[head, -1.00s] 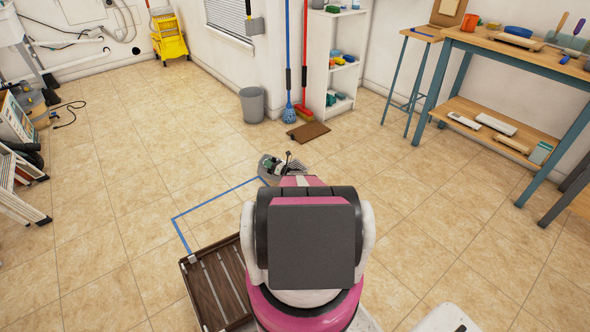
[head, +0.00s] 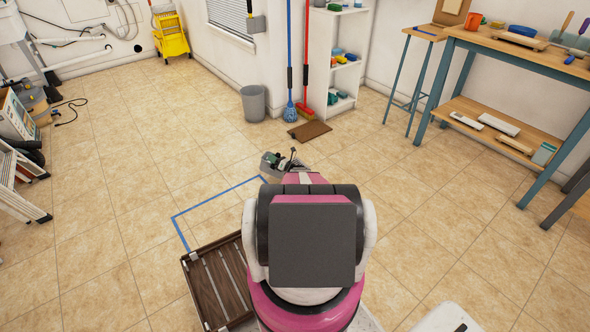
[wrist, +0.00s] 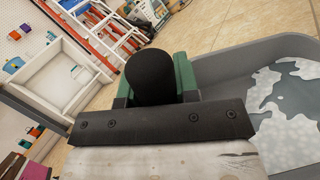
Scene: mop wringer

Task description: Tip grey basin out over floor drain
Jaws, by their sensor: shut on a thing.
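My gripper (wrist: 150,88) has green fingers beside a rounded black part, in the middle of the wrist view. It is shut on the grey basin (wrist: 232,62), whose wall and rim run to the right from the fingers. Pale, patchy liquid or foam shows inside the basin. In the head view the basin (head: 267,165) is a small grey piece beyond my pink and white arm, which hides most of it. My gripper shows there as a small dark and green shape (head: 287,163). I cannot make out the floor drain in either view.
Blue tape (head: 212,198) marks the tiled floor beside a dark slatted wooden piece (head: 213,290). A grey bin (head: 253,103), a brown mat (head: 310,131) and a blue mop (head: 290,110) are farther back. A workbench (head: 500,50) is at right. Open floor lies left and right.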

